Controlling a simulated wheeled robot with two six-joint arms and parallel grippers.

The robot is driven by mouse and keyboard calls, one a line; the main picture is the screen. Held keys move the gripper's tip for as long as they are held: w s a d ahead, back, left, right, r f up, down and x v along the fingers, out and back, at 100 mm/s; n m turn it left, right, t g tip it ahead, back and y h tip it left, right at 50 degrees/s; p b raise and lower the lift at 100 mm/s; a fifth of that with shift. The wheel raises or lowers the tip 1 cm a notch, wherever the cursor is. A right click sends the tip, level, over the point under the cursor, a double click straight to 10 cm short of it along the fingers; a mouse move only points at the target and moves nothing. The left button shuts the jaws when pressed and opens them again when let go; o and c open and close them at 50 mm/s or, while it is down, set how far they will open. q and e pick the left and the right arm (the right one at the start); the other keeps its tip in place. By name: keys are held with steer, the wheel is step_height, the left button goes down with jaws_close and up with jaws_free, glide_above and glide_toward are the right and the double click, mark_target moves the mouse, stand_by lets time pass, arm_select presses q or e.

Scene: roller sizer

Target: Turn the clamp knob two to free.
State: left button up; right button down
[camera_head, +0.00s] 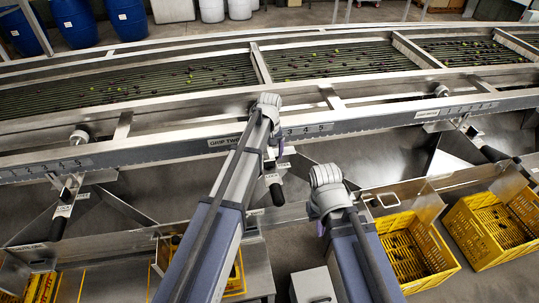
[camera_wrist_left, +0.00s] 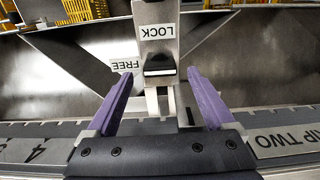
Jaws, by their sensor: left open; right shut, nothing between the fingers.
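The black clamp knob two (camera_wrist_left: 160,66) shows in the left wrist view, in front of a pale metal bracket. The LOCK label (camera_wrist_left: 160,30) is above it in that view and the FREE label (camera_wrist_left: 127,64) is to its left. My left gripper (camera_wrist_left: 159,76) is open, its purple fingers on either side of the knob with gaps to both. In the head view the left gripper (camera_head: 280,152) is largely hidden by its own wrist, right of the GRIP TWO label (camera_head: 226,141). My right gripper (camera_head: 320,228) is shut and empty, mostly hidden behind its wrist.
A long metal rail (camera_head: 150,152) runs across in front of the roller bed (camera_head: 330,62). Sloped metal chutes lie below it. Yellow crates (camera_head: 492,235) stand at the right, and a pale box (camera_head: 313,286) is at the bottom. Blue barrels (camera_head: 73,20) are at the back left.

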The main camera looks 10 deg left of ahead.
mark_target(269, 161)
arm_select(q)
step_height(269, 161, up, 4)
steer(key=p, duration=0.3)
steer(key=shift+r, duration=0.25)
arm_select(e)
step_height(269, 161, up, 4)
steer(key=shift+r, duration=0.2)
arm_select(q)
steer(key=shift+s+f, duration=0.1)
steer(key=shift+f, duration=0.05)
